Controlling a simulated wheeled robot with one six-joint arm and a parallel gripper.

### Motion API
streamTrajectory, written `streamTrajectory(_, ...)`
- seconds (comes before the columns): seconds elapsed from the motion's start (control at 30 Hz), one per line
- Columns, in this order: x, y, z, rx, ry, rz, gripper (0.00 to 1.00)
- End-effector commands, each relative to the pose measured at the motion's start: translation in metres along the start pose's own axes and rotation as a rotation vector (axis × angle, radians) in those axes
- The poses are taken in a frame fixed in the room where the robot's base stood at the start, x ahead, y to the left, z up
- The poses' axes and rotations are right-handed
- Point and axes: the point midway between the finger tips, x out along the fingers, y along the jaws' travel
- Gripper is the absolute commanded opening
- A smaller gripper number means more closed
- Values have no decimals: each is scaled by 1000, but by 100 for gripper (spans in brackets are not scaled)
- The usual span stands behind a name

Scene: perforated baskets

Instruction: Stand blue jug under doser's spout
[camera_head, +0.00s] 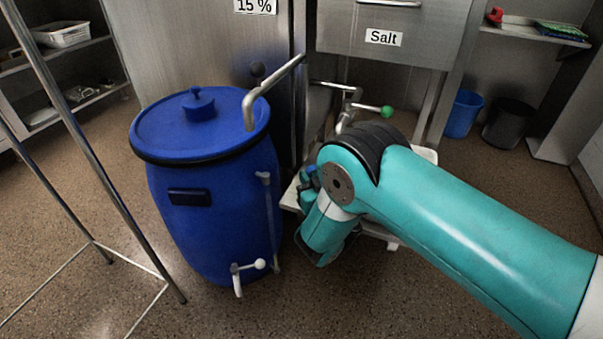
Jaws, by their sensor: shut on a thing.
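No blue jug can be made out; my arm covers much of the middle of the view. My teal arm reaches in from the right and bends down beside the barrel. Its wrist parts show low beside a white stand (425,155), but my gripper's fingers are hidden behind the arm. A metal tap with a green ball handle (386,111) sits below a steel box labelled Salt (384,38), above the white stand. A bent metal spout (270,86) with a black knob comes from the steel unit labelled 15 % and ends over the barrel. I cannot tell which is the doser's spout.
A large blue lidded barrel (215,215) with a white-handled tap stands just left of my wrist. A metal frame (95,150) stands at left. A blue bucket (463,113) and black bin (508,123) stand at back right. The floor in front is clear.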

Motion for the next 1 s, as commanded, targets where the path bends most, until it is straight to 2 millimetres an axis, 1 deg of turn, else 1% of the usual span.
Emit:
streamTrajectory(0.03,4,4,-2,1,5,1,0)
streamTrajectory(0.1,7,5,0,0,6,-3,0)
streamTrajectory(0.13,6,4,2,-1,5,-3,0)
streamTrajectory(0.4,6,4,0,-1,4,-2,0)
streamTrajectory(0.57,6,4,6,-1,4,-3,0)
streamTrajectory(0.6,6,4,4,-1,3,-3,18)
streamTrajectory(0.67,6,4,4,-1,3,-3,32)
streamTrajectory(0.7,6,4,4,-1,3,-3,34)
streamTrajectory(1.0,6,4,1,-1,3,-2,34)
